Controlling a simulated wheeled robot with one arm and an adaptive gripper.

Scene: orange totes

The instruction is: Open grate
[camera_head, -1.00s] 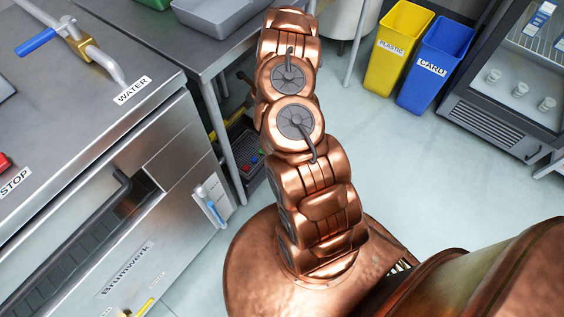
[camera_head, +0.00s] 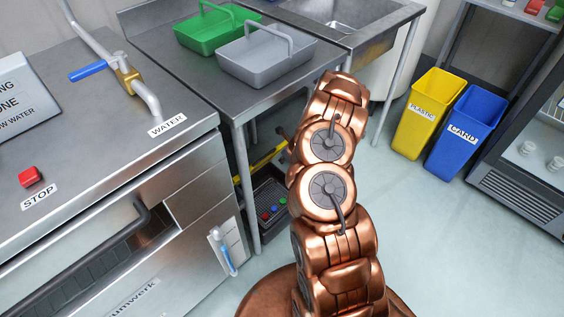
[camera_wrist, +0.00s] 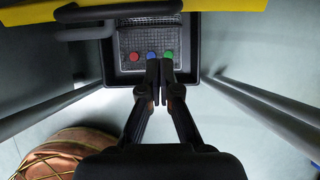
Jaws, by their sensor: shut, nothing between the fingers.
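A dark box (camera_head: 290,187) with a mesh sits low under the metal table; it also shows in the wrist view (camera_wrist: 190,60). The mesh (camera_wrist: 135,38), which looks like the grate, covers its inside. A red button (camera_wrist: 134,56), a blue button (camera_wrist: 152,56) and a green button (camera_wrist: 169,56) sit along its near part. My gripper (camera_wrist: 166,66) is shut and empty. Its fingertips appear just in front of the blue and green buttons; I cannot tell whether they touch. In the head view my arm hides the gripper.
A yellow bar (camera_wrist: 225,4) and a dark curved handle (camera_wrist: 95,12) cross the top of the wrist view. Table legs (camera_wrist: 270,110) flank the box. The steel machine (camera_head: 100,150) stands at left. Yellow (camera_head: 428,105) and blue (camera_head: 462,130) bins stand at right, with clear floor before them.

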